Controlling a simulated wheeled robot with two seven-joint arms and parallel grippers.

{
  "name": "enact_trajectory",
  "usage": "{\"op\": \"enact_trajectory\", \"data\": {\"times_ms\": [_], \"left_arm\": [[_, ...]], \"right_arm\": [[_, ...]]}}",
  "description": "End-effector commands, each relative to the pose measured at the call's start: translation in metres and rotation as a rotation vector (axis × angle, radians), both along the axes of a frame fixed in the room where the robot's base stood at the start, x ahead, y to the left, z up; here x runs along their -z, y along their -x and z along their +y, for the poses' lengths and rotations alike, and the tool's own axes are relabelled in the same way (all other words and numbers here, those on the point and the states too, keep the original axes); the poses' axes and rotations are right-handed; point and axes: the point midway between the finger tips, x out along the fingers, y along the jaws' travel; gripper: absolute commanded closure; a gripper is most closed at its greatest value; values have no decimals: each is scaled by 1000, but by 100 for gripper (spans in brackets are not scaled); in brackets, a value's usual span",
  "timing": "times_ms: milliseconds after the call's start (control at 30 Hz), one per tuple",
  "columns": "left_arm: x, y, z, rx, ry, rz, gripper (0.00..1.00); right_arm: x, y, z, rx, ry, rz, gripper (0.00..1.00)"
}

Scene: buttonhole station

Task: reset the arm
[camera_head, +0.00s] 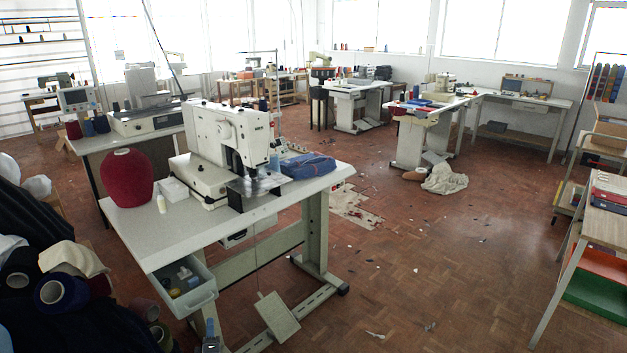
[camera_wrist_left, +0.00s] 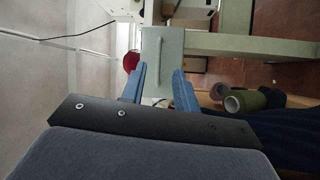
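My left gripper (camera_head: 211,338) shows at the bottom edge of the head view, in front of the nearest sewing table. In the left wrist view its two blue fingers (camera_wrist_left: 159,72) stand apart with nothing between them. The gripper is open and empty. Part of the pale drawer (camera_wrist_left: 163,50) under the table shows beyond the fingertips. My right gripper is in neither view.
The white table (camera_head: 150,235) bears a buttonhole machine (camera_head: 225,140), a red yarn cone (camera_head: 127,178) and folded blue cloth (camera_head: 308,166). Its open drawer (camera_head: 193,298) and pedal (camera_head: 278,316) are near my gripper. Fabric rolls (camera_head: 62,292) crowd the left. The floor at right centre is mostly clear.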

Motion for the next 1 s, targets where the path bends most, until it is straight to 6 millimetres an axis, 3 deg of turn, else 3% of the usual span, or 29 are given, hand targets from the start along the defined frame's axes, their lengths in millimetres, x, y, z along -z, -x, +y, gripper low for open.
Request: {"op": "enact_trajectory", "data": {"times_ms": [167, 367, 567, 700, 900, 1000], "left_arm": [[-1, 32, -37, 191, -205, 208, 70], [4, 86, -79, 407, -454, 456, 70], [9, 160, -112, 614, -696, 700, 70], [8, 221, -128, 758, -854, 868, 70], [-3, 302, -138, 934, -1029, 1072, 70], [-9, 332, -139, 998, -1083, 1145, 70]], "right_arm": [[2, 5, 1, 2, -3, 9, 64], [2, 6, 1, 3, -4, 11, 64], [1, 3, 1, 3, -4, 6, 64], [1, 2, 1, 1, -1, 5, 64], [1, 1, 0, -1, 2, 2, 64], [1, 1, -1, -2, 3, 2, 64]]}}
